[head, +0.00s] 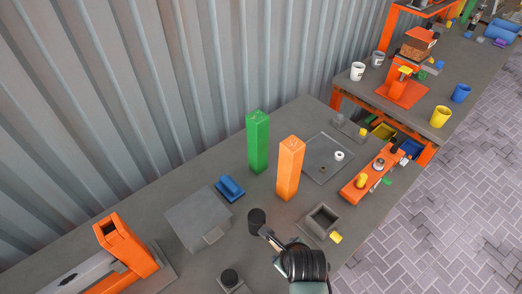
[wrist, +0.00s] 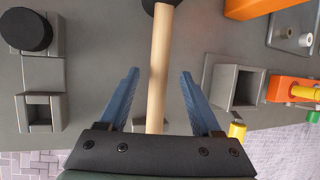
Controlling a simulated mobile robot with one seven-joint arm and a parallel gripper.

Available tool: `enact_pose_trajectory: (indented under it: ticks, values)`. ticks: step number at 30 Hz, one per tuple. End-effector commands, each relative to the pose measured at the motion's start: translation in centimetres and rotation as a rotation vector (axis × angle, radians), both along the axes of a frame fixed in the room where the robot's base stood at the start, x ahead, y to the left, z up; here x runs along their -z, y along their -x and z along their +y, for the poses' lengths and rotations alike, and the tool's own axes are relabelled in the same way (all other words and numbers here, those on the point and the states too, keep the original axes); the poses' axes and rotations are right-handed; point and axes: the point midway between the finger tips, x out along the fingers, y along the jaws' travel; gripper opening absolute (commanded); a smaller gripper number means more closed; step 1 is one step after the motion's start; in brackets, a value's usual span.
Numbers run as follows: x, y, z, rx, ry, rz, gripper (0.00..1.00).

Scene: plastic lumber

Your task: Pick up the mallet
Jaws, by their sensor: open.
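The mallet has a black head (head: 257,220) and a pale wooden handle (wrist: 158,60). It is on the grey workbench in the head view, at the lower middle. In the wrist view the handle runs up the picture between the two blue fingers, and only the edge of the black head (wrist: 162,3) shows at the top. My gripper (wrist: 160,74) is open, with a gap on each side of the handle. In the head view my gripper (head: 272,243) is over the handle and hides much of it.
An orange post (head: 289,168) and a green post (head: 258,142) stand beyond the mallet. A grey open box (head: 321,222) is close on the right, with a yellow piece (head: 336,238) beside it. A grey block (head: 198,218) is on the left. A corrugated wall (head: 150,90) backs the bench.

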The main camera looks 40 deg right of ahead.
Motion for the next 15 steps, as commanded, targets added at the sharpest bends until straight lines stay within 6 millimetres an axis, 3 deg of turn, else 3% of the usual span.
enact_pose_trajectory:
  ticks: [6,15]
  values:
    - [2.2,-1.0,-0.3,0.000,0.000,0.000,0.65]
    - [2.7,-1.2,-0.4,0.000,0.002,-0.001,0.65]
